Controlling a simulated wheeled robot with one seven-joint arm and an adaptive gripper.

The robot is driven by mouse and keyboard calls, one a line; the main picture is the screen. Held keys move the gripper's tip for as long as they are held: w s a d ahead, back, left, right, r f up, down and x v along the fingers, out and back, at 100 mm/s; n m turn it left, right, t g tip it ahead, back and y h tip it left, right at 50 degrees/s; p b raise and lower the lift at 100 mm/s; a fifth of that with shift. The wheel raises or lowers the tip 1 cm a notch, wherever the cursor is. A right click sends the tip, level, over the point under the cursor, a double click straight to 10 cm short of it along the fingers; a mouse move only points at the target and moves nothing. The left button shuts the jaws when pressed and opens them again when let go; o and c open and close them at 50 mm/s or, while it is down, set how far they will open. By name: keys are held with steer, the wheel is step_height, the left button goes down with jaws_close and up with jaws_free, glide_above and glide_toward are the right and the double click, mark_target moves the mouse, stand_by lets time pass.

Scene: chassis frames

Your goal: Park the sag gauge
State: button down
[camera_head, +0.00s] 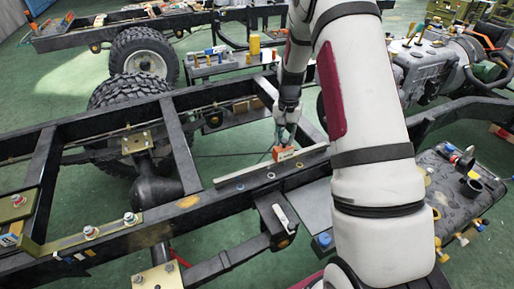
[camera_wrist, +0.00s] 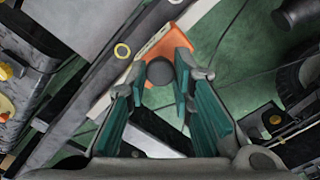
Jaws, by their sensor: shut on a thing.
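The sag gauge appears to be the small orange block (camera_head: 285,154) with a pale label, at a light grey straight bar (camera_head: 240,176) along the black chassis rail. I cannot tell if the block and bar are joined. My gripper (camera_head: 283,138) points down and is shut on the gauge from above. In the wrist view the gauge's round grey knob (camera_wrist: 160,73) is between the green-padded fingertips (camera_wrist: 161,77), with the orange body (camera_wrist: 172,45) just beyond. The pale bar (camera_wrist: 130,75) runs diagonally beside it. The gauge's underside is hidden.
A cluttered dark tray (camera_head: 455,185) stands at right. A tyre (camera_head: 128,95) and a bench of tools (camera_head: 222,66) are behind. My arm hides the centre right.

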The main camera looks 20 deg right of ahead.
steer(key=d+b, duration=0.4)
steer(key=d, duration=1.1)
steer(key=shift+d, duration=0.15)
steer(key=c, duration=1.4)
jaws_free()
steer(key=shift+o, duration=0.2)
steer(key=shift+r, duration=0.15)
step_height(320, 180, up, 12)
